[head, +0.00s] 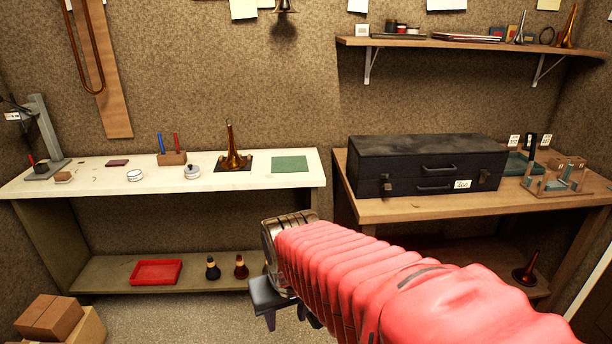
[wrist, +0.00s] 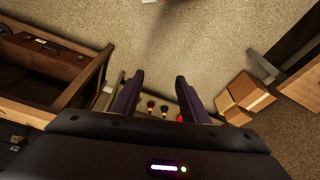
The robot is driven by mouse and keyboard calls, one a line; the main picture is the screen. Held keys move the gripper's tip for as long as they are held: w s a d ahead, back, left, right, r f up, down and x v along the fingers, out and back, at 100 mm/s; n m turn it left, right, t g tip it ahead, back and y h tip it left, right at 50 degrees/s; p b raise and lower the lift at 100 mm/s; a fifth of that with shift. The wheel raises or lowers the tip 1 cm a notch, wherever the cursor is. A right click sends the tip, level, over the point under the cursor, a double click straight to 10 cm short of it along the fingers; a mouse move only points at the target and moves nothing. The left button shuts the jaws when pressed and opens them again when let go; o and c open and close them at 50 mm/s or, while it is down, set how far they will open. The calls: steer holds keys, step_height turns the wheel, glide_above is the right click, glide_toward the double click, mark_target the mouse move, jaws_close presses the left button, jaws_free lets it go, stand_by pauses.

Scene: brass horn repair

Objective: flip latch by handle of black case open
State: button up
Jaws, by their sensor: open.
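The black case (head: 425,150) stands closed on the wooden table at right. Its front shows two dark handles, one above the other; the lower handle (head: 437,189) has a small metal latch (head: 387,184) to its left. Another small latch (head: 484,175) sits at the right of the front, above a white label. My gripper (head: 270,308) is low in front of the benches, left of and below the case, well apart from it. In the wrist view my gripper (wrist: 160,90) has its two dark fingers spread with nothing held between them.
The white bench (head: 110,195) at left bears a brass bell piece (head: 232,150), a green mat (head: 290,164) and small jars. Its lower shelf holds a red tray (head: 156,272) and two bottles. Cardboard boxes (head: 50,318) stand at lower left. A wooden jig (head: 560,180) is right of the case.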

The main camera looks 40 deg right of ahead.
steer(key=s+a+r+n+t, duration=0.2)
steer(key=s+a+r+t, duration=0.1)
steer(key=a+r, duration=0.4)
steer(key=shift+s+a+n+y, duration=0.4)
steer(key=shift+s+a, duration=0.25)
steer(key=shift+a, duration=0.1)
steer(key=shift+a, duration=0.1)
steer(key=shift+c, duration=1.2)
